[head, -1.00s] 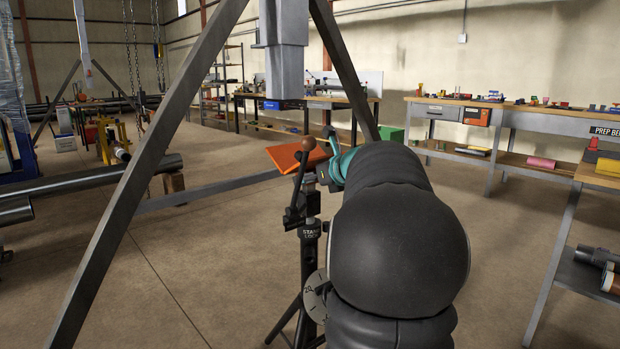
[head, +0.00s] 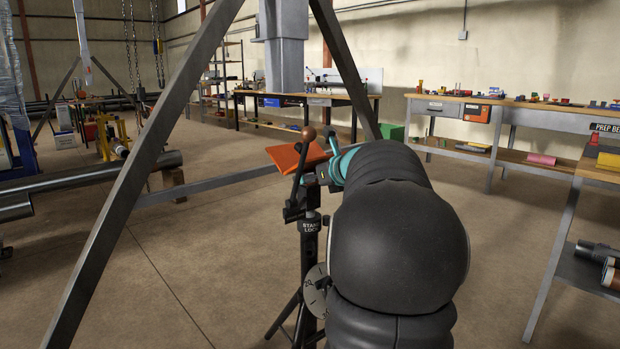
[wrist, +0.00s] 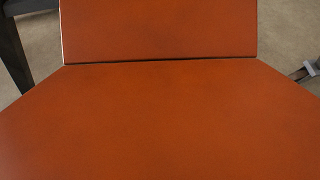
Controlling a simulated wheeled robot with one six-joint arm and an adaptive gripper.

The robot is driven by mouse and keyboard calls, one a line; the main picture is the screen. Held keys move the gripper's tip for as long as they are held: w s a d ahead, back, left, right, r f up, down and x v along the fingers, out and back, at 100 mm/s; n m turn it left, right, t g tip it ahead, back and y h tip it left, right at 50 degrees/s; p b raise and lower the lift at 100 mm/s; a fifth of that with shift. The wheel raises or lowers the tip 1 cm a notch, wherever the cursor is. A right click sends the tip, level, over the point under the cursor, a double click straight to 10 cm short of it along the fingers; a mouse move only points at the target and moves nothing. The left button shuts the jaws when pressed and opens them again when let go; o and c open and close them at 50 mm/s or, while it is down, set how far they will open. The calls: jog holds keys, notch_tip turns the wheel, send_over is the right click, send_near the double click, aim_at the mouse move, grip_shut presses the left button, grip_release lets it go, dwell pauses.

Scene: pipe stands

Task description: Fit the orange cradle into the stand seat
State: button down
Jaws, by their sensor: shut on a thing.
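The orange cradle (head: 294,159) is at the top of the black pipe stand (head: 311,250) in the head view. Its two angled orange plates fill most of the wrist view (wrist: 160,115), with a dark crease between them. My gripper (head: 330,167) is shut on the cradle at its right side, partly hidden behind my own arm. A dark lever with a brown ball knob (head: 308,133) rises in front of the cradle. The stand seat is hidden behind the lever, clamp and arm, so I cannot tell whether the cradle touches it.
A grey A-frame leg (head: 150,170) crosses the left foreground, with a low crossbar behind the stand. Large pipes (head: 100,172) lie at the left. A workbench (head: 500,110) stands at the right. The floor between is open.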

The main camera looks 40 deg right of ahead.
jog(key=shift+f, duration=0.3)
jog(key=shift+c, duration=1.2)
grip_release()
jog(key=shift+f, duration=0.1)
jog(key=v, duration=0.5)
jog(key=shift+p, duration=0.3)
